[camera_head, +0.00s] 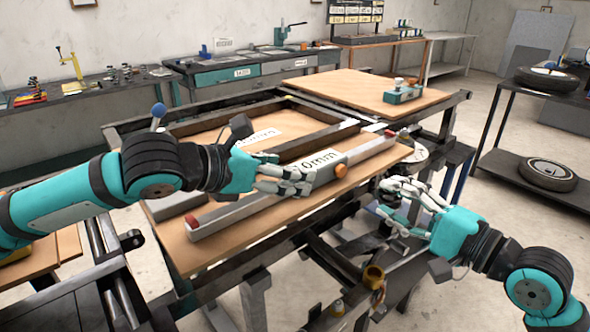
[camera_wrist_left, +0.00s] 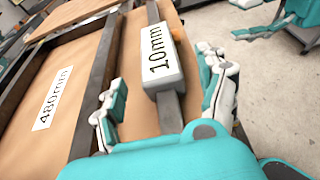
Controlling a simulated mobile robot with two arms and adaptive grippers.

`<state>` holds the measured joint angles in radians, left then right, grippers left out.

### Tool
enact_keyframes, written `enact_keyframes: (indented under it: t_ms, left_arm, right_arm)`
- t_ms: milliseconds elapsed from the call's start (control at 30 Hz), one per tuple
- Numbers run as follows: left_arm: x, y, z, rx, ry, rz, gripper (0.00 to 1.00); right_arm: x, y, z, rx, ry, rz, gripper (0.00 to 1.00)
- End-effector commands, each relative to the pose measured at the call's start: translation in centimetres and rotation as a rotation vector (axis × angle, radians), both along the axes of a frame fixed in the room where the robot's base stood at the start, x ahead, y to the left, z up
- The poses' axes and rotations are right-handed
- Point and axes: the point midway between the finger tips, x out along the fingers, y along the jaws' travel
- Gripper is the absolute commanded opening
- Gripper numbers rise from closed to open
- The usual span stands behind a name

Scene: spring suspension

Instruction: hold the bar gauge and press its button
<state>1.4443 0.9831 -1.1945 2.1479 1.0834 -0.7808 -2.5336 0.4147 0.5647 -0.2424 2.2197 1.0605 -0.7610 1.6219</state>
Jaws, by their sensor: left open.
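The bar gauge (camera_head: 235,213) is a long grey bar with red end pieces, lying diagonally across the brown board. Its thicker grey block (camera_wrist_left: 160,80) carries a 10mm label, and an orange button (camera_head: 341,170) shows on its near side. My left gripper (camera_head: 286,178) is over the middle of the gauge, just left of the button. In the left wrist view the fingers of this gripper (camera_wrist_left: 163,98) are apart, with the bar between them; contact is unclear. My right gripper (camera_head: 392,205) is to the right of the board, apart from the gauge, with its fingers spread and empty.
The gauge lies near a dark rectangular frame (camera_head: 190,128) on the board (camera_head: 165,210); a 480mm label (camera_wrist_left: 52,97) lies inside the frame. A second board (camera_head: 345,92) with a teal device (camera_head: 402,95) is behind. A dark shelf with wheels (camera_head: 548,175) stands right.

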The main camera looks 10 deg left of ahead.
Motion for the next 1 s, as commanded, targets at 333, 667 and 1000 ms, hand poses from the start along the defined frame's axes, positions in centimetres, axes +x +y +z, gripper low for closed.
enact_keyframes:
  t_ms: [333, 667, 1000]
  left_arm:
    - [1.9, -1.7, -1.0, 0.000, 0.000, 0.000, 0.75]
    - [1.9, -1.7, -1.1, 0.000, 0.000, 0.000, 0.63]
    - [1.9, -1.7, -1.0, 0.000, 0.000, 0.001, 0.19]
  right_arm:
    - [0.0, 0.0, 0.0, 0.000, 0.000, 0.000, 0.38]
    - [0.0, 0.0, 0.0, 0.000, 0.000, 0.000, 0.38]
    - [0.0, 0.0, 0.0, 0.000, 0.000, 0.000, 0.38]
